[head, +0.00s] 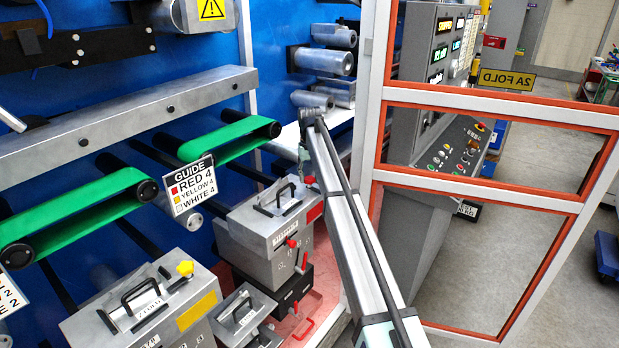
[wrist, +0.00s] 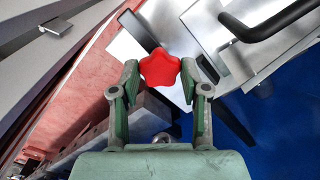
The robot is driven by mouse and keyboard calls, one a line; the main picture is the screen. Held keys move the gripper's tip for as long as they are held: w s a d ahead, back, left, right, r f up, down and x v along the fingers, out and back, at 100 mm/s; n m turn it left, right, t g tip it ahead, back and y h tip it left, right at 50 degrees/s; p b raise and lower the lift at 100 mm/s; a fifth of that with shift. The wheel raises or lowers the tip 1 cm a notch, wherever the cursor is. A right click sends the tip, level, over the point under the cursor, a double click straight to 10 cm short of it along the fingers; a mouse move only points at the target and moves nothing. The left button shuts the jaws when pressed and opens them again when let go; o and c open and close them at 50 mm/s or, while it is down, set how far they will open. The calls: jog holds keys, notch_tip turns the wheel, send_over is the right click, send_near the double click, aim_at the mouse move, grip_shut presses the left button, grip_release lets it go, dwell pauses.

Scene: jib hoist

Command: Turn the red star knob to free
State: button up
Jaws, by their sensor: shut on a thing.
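The red star knob (wrist: 160,67) shows in the middle of the wrist view, between my two fingertips. My gripper (wrist: 159,78) is shut on it, one green finger on each side. In the head view the red star knob (head: 309,180) is a small red spot at the top back of a grey metal box (head: 262,240). My gripper (head: 304,163) comes down on it from above there. The knob's stem and any free or locked marking cannot be made out.
A black handle (wrist: 268,22) stands close to the right of my gripper. A box with a yellow star knob (head: 185,268) is at the front left. A GUIDE sign (head: 190,185) hangs beside green belts. An orange-edged guard frame (head: 480,195) stands right of my arm.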

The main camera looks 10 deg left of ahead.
aim_at(310, 178)
jog(key=shift+s+f+n, duration=0.1)
jog(key=shift+n, duration=0.5)
jog(key=o, duration=1.1)
jog(key=shift+o, duration=0.2)
notch_tip(310, 178, up, 12)
